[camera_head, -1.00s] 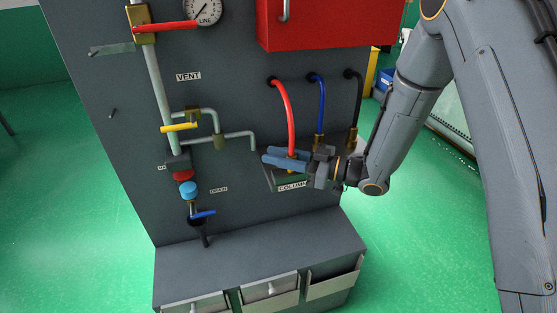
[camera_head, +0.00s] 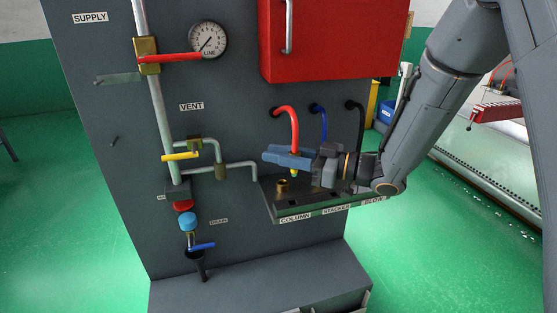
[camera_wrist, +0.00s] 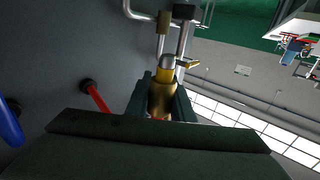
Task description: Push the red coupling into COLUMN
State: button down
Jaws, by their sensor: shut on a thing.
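The red hose (camera_head: 292,125) arches from the panel down to my gripper (camera_head: 285,157). My gripper is shut on the red hose's brass coupling (camera_wrist: 161,95), which sits between both fingers in the wrist view. In the head view the coupling's yellowish tip (camera_head: 294,173) shows just below the fingers. A brass port (camera_head: 282,187) stands on the dark shelf above the COLUMN label (camera_head: 295,219). The coupling's tip is above the port and slightly to its right, with a visible gap. The other ports are mostly hidden by my gripper and wrist.
A blue hose (camera_head: 322,122) and a black hose (camera_head: 361,125) hang close behind my gripper. STACKER (camera_head: 336,210) and BLOW (camera_head: 374,200) labels lie right of COLUMN. Pipes with a yellow handle (camera_head: 181,156) are to the left. A red cabinet (camera_head: 335,40) is above.

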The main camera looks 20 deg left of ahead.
jog(key=shift+r+p, duration=1.4)
jog(key=shift+r, duration=0.7)
